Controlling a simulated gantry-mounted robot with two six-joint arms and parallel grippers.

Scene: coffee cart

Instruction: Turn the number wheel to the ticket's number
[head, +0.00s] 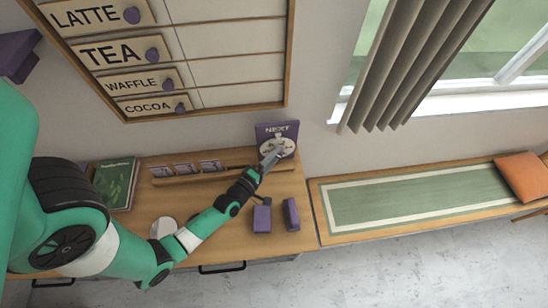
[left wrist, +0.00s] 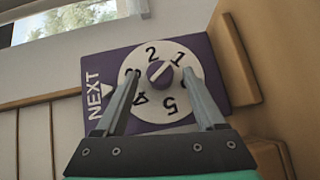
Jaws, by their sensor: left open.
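The number wheel is a white disc (left wrist: 182,117) with dark digits and a purple knob (left wrist: 160,73) at its centre, on a purple NEXT board (left wrist: 100,60). In the left wrist view I read 1, 2, 4 and 5; another digit beside the white pointer (left wrist: 107,90) is partly hidden by a finger and looks like 3. My left gripper (left wrist: 161,76) is open, its fingers on either side of the knob; contact cannot be told. In the head view the left gripper (head: 271,161) reaches the wheel (head: 287,147). No ticket number is readable. My right gripper is not in view.
The counter (head: 235,248) also holds a rack with small cards (head: 186,169), a green book (head: 115,183) and two purple blocks (head: 262,218) (head: 291,213). A menu board (head: 235,45) hangs above. A bench (head: 420,200) stands to the right.

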